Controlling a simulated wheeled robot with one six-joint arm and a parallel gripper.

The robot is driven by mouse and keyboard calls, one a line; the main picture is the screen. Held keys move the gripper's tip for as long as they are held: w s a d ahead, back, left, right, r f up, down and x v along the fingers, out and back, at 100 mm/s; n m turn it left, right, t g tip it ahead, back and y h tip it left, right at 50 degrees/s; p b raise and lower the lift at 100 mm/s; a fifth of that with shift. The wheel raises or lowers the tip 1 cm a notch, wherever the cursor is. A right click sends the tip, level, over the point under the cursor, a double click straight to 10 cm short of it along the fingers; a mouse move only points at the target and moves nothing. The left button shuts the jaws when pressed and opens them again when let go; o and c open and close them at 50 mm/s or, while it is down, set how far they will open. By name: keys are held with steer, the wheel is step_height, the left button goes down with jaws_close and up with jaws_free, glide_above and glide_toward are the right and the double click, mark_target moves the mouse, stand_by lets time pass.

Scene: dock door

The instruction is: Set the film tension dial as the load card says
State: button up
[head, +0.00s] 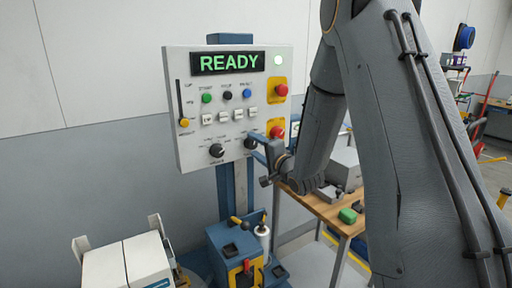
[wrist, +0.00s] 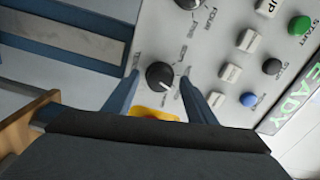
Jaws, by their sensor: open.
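The control panel (head: 200,110) stands upright with a lit READY display (head: 228,62). Two black dials sit low on it, a left one (head: 216,150) and a right one (head: 250,143). My gripper (head: 259,147) is at the right dial. In the wrist view my open gripper (wrist: 157,78) has one blue finger on each side of this dial (wrist: 160,75); I cannot tell whether they touch it. The other dial shows at the top edge (wrist: 188,3). The dial lettering is too small to read surely, and I cannot make out a load card.
Red knobs on yellow bases (head: 277,130) lie right of the dials. White rocker switches (head: 223,116), coloured buttons (head: 206,98) and a yellow-handled slider (head: 185,123) are nearby. A wooden bench (head: 318,208) stands behind my arm. White cartons (head: 125,262) are at lower left.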

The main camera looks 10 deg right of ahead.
steer(key=b+v, duration=0.2)
steer(key=v, duration=0.5)
steer(key=shift+s, duration=0.15)
steer(key=s+d+f+n+g+h+b, duration=0.1)
steer(key=s+f+n+g+h+b, duration=0.1)
steer(key=s+f+n+g+h, duration=0.55)
steer(key=s+a+f+n+g+y, duration=0.1)
steer(key=s+f+g, duration=0.3)
steer(key=s, duration=0.6)
steer(key=s+a+f+n+g+y, duration=0.1)
steer(key=s+f+n+g, duration=0.3)
steer(key=s, duration=0.6)
steer(key=shift+s+a, duration=0.4)
steer(key=shift+a, duration=0.25)
